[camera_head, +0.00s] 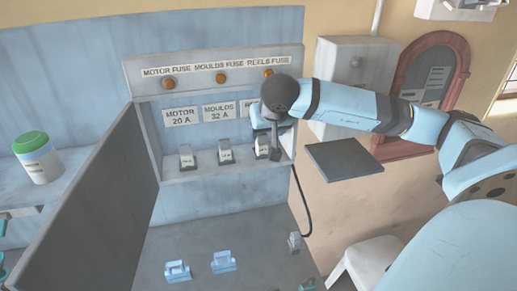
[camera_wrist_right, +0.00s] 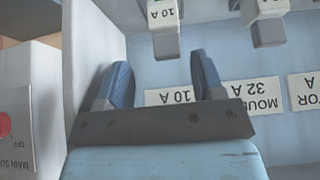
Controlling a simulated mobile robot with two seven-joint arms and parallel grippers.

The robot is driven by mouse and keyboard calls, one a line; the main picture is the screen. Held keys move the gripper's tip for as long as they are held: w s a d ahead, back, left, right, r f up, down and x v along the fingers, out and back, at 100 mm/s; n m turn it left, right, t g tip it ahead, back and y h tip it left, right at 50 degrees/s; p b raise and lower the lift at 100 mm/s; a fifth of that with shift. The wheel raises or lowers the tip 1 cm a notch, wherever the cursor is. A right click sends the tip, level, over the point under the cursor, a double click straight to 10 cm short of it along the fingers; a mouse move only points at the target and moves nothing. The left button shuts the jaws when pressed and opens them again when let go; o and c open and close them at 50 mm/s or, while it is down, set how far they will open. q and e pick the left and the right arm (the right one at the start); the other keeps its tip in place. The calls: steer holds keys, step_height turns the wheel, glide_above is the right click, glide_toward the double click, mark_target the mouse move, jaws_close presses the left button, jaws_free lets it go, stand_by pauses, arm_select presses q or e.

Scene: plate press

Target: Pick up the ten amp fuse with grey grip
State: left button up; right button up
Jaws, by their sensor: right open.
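A fuse with a grey grip and a "10 A" label (camera_wrist_right: 164,18) is at the top middle of the right wrist view. It also shows in the head view (camera_head: 261,148) as the right-hand one in the upright row in the box, partly hidden by my gripper. My right gripper (camera_wrist_right: 161,68) is open and empty. Its fingers point towards this fuse, one on either side of its line, with a gap between them and the grip. In the head view the gripper (camera_head: 276,150) is close to the fuse. My left gripper is not in view.
Two more grey-grip fuses (camera_head: 186,157) (camera_head: 225,152) stand left in the row. Two blue-grip fuses (camera_head: 177,271) (camera_head: 222,262) and a small grey piece (camera_head: 295,241) lie on the lower shelf (camera_head: 240,228). The open door (camera_head: 100,200) borders the box's left; a dark plate (camera_head: 343,160) sits right.

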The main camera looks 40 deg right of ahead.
mark_target(262, 135)
steer(key=x, duration=0.2)
steer(key=b+x, duration=0.1)
steer(key=a+x, duration=0.1)
steer(key=x, duration=0.1)
steer(key=shift+w+d+f, duration=0.15)
steer(key=shift+f, duration=0.2)
steer(key=shift+r, duration=0.1)
steer(key=c, duration=1)
